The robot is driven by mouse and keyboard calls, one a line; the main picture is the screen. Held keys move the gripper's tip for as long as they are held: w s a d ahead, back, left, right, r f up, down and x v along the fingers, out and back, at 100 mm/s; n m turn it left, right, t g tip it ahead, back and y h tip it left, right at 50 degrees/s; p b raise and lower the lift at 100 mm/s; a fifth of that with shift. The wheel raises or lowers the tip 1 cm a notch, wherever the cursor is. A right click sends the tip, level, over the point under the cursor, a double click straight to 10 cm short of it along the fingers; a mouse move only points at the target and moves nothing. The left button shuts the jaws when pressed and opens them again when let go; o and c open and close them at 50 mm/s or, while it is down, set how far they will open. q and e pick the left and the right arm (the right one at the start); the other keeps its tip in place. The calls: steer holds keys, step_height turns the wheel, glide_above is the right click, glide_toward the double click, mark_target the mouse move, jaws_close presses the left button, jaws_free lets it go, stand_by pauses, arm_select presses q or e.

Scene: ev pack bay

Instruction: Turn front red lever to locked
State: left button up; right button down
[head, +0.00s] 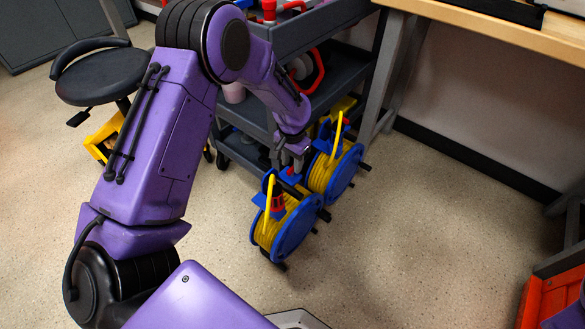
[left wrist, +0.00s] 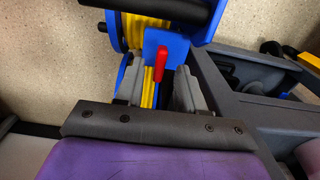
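Two cable reels with blue sides and yellow cable stand on the floor, a nearer one (head: 285,232) and a farther one (head: 337,172). My left gripper (head: 290,158) points down just above a small red lever (head: 291,171) between them; I cannot tell which reel carries it. In the left wrist view the red lever (left wrist: 158,63) stands against a blue plate (left wrist: 168,45). The left gripper's two grey fingers (left wrist: 158,88) are apart, one on each side of the lever, with visible gaps. Whether the lever is locked is unclear. My right gripper is not in view.
A grey tool cart (head: 335,75) stands right behind the reels, and its frame shows close to the right finger in the wrist view. A black stool (head: 100,75) and a wooden-topped bench (head: 510,30) stand farther off. Floor right of the reels is clear.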

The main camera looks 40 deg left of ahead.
arm_select(q)
steer(key=shift+f, duration=0.85)
steer(key=shift+c, duration=0.3)
